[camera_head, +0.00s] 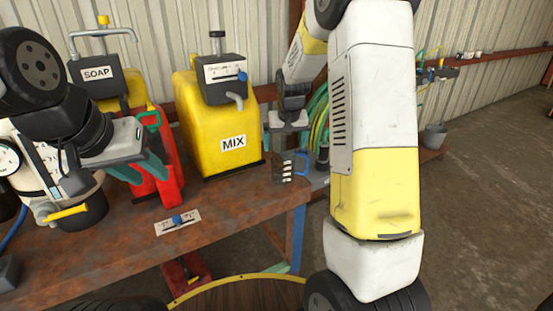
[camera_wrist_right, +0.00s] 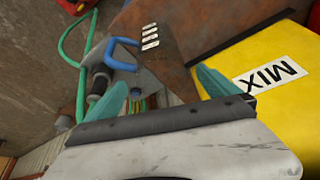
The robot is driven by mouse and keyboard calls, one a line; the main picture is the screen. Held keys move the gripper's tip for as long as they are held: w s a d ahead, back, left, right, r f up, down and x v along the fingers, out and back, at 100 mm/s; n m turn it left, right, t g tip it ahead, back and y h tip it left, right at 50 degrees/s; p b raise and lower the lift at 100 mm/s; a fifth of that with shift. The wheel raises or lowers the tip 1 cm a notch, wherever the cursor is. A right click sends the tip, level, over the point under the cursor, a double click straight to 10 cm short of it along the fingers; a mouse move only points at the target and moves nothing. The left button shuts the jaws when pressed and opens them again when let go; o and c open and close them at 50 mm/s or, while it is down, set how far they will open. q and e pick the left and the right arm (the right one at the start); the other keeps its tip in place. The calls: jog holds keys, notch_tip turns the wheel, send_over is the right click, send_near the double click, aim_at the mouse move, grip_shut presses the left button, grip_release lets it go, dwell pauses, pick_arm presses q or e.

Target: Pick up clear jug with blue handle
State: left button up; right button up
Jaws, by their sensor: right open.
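The clear jug (camera_head: 284,168) stands near the right end of the rusty workbench, with its blue handle on the right side and white marks on its front. In the right wrist view its blue handle (camera_wrist_right: 122,48) shows at upper left, beside the white marks; its clear body is hard to make out. My right gripper (camera_head: 287,140) is open and empty, just above and behind the jug in the head view. Its two teal fingers (camera_wrist_right: 163,90) are wide apart with nothing between them. My left gripper (camera_head: 140,172) is at the left over the bench, fingers apart, in front of the red can.
A yellow MIX container (camera_head: 205,140) with a tap stands left of the jug. A red can (camera_head: 168,185) and a SOAP container (camera_head: 98,78) are further left. A labelled plate (camera_head: 178,221) lies on the bench (camera_head: 235,215). Green hoses (camera_head: 318,115) hang behind my right arm.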

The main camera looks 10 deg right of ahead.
aim_at(284, 150)
jog(key=x, duration=0.3)
jog(key=shift+a+f, duration=0.15)
jog(key=shift+f, duration=0.25)
jog(key=c, duration=2)
jog(key=shift+r, duration=0.1)
